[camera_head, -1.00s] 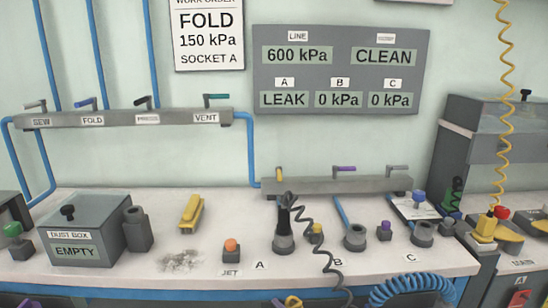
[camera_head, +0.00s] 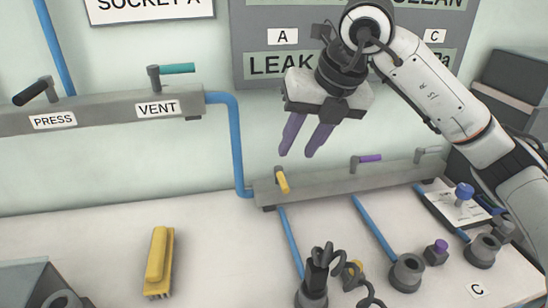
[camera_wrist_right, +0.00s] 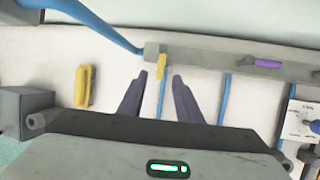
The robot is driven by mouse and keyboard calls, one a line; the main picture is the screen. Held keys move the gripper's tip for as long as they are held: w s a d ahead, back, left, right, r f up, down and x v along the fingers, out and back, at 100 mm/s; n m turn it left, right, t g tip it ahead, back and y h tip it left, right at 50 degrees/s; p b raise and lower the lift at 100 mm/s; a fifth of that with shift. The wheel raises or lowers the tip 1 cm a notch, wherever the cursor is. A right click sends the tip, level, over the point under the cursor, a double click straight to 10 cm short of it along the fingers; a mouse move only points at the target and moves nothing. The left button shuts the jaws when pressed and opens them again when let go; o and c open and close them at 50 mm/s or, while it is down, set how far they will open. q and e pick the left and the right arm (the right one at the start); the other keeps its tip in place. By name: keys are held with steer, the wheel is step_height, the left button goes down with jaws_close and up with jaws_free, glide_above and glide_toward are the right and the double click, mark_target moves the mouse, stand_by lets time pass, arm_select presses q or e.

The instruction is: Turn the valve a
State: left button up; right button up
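Valve a appears to be the small yellow lever (camera_head: 282,181) at the left end of the low grey manifold. It also shows in the right wrist view (camera_wrist_right: 161,67). The lever hangs down over the manifold's front. My right gripper (camera_head: 298,154) has two purple fingers, apart and empty, pointing down just above and right of the lever in the head view. In the right wrist view, the lever appears in the gap between the fingertips (camera_wrist_right: 160,76). I see no contact. My left gripper is out of view.
The manifold (camera_head: 320,186) also carries a purple lever (camera_head: 368,158) and a grey lever (camera_head: 428,150). A teal VENT lever (camera_head: 177,69) is on the upper rail. A yellow brush-like tool (camera_head: 158,262) lies on the bench. A black coiled fitting (camera_head: 318,275) stands in front.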

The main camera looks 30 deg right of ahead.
mark_target(283, 177)
steer(key=x, duration=0.9)
steer(key=shift+w+d+f, duration=0.1)
steer(key=shift+f, duration=0.3)
jaws_close()
